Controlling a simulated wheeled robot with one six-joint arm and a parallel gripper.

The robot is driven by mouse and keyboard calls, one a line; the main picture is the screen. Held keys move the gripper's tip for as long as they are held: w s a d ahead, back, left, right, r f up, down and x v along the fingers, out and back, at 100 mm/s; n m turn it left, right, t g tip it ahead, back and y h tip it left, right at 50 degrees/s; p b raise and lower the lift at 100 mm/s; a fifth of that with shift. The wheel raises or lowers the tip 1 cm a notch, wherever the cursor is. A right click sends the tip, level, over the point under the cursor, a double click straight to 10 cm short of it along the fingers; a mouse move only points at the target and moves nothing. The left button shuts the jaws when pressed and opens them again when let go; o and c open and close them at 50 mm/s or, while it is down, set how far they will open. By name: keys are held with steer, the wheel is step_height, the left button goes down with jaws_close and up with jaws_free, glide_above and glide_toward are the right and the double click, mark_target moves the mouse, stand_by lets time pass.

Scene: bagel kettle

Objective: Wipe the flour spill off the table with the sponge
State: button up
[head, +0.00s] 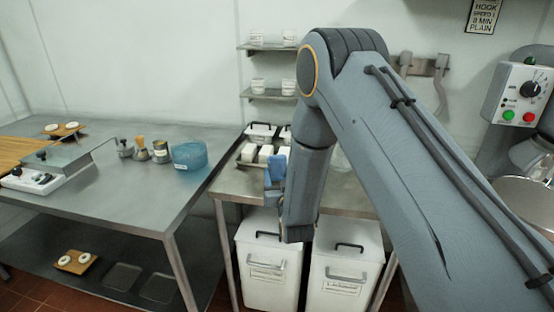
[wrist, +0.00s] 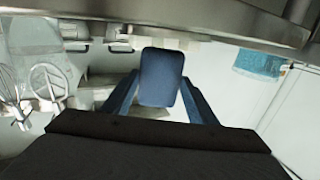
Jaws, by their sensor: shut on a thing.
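A blue sponge (wrist: 161,77) is between the two fingers of my gripper (wrist: 160,98) in the wrist view, and the gripper is shut on it. In the head view the blue sponge (head: 278,166) shows at the end of my arm, in the air by the front left part of the middle steel table (head: 228,181). My gripper (head: 273,188) is partly hidden by my wrist there. I cannot make out any flour spill in either view. My arm covers much of the middle table.
A tray of white blocks (head: 265,153) stands on the middle table. Two white lidded bins (head: 268,262) stand below. The left steel table (head: 120,205) holds a blue tub (head: 190,156), small tools and a wooden board. A mixer (head: 519,95) stands at right.

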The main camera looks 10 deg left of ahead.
mark_target(277, 158)
steer(key=shift+r+p, duration=1.3)
steer(key=shift+r, duration=1.35)
